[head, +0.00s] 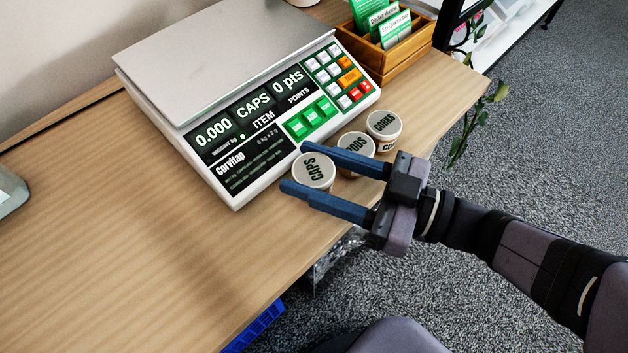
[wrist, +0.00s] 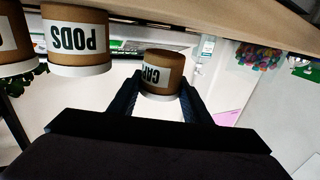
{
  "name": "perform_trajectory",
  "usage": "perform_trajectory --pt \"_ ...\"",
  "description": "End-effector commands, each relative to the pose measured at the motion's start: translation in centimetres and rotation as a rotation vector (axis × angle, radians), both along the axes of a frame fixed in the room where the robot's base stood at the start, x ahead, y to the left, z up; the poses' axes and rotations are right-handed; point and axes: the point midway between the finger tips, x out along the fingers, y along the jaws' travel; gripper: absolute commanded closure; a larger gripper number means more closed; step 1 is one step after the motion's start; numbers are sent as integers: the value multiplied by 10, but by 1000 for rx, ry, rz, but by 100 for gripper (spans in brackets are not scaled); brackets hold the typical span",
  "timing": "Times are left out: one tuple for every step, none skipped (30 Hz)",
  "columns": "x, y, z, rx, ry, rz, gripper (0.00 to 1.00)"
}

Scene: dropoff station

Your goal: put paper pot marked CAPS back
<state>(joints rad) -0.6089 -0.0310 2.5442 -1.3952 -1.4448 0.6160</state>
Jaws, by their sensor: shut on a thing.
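The paper pot marked CAPS (head: 313,173) is brown with a white lid, next to the scale's front edge. My gripper (head: 293,167) has one blue finger on each side of it and is shut on it. In the wrist view, which is upside down, the CAPS pot (wrist: 163,72) sits between the fingertips, its label partly turned away. Whether its base touches the table is not clear. The PODS pot (head: 356,148) stands just behind my upper finger and partly hidden by it; it also shows in the wrist view (wrist: 76,40).
The CORKS pot (head: 384,128) stands beyond PODS. The scale (head: 240,110) shows 0.000, CAPS and 0 pts; its plate is empty. A wooden box (head: 408,58) with green cards stands at the back right. The table (head: 130,240) is clear at the front left.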

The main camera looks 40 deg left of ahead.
Motion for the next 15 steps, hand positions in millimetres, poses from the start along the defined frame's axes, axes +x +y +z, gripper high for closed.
perform_trajectory --pt "0 0 -9 -2 4 0 82" --pt "0 0 -13 -2 4 0 82" --pt "0 0 -18 -2 4 0 82" --pt "0 0 -22 -2 4 0 82" --pt "0 0 -26 -2 5 0 82" --pt "0 0 -29 -2 4 0 82" --pt "0 0 -31 -1 3 0 82" --pt "0 0 -32 -1 2 0 82" --pt "0 0 -33 -1 2 0 82" --pt "0 0 -32 -1 2 0 82" --pt "0 0 -32 0 1 0 82" --pt "0 0 -32 0 1 0 82" --pt "0 0 -31 0 1 0 82" --pt "0 0 -31 0 1 0 82" --pt "0 0 -31 0 1 0 82"
